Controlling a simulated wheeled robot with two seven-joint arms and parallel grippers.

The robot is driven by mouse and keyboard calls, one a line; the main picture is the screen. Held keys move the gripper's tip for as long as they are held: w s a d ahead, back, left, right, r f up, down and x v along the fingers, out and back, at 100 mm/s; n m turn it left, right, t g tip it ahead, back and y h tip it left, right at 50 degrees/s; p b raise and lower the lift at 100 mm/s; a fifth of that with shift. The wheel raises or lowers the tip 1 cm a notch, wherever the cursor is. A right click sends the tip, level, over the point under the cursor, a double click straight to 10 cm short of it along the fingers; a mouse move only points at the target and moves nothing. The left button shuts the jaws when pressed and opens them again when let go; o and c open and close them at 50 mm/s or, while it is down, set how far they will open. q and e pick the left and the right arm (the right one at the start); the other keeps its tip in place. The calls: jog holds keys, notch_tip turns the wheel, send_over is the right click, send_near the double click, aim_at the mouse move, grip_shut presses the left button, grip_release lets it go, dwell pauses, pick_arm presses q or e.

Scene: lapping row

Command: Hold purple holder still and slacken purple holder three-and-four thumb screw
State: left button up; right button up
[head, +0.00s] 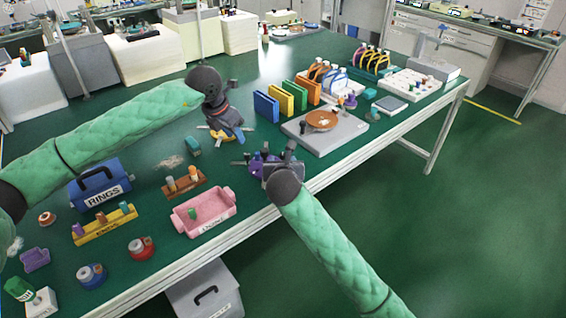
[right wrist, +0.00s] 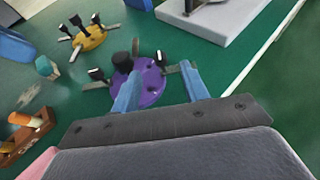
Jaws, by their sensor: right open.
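The purple holder (right wrist: 150,88) is a round disc on the green table with several black thumb screws and metal bars around it. In the head view the purple holder (head: 255,170) is partly hidden by my right gripper (head: 273,164). In the right wrist view my right gripper (right wrist: 160,72) is open, its blue fingers apart. One finger overlaps the disc in the picture, the other is at its right side; contact is unclear. My left gripper (head: 230,122) is pointed down above a yellow holder (head: 219,134), away from the purple one. Its jaw opening is not clear. I cannot read the screw numbers.
A grey plate (head: 340,135) with an orange disc (head: 322,120) is to the right. A pink tray (head: 207,213) and a wooden block (head: 185,187) with pegs are to the left. A teal block (head: 193,146) lies between. The table's front edge is close to my right arm.

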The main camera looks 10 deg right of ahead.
aim_at(283, 156)
jog(key=shift+x, duration=3.7)
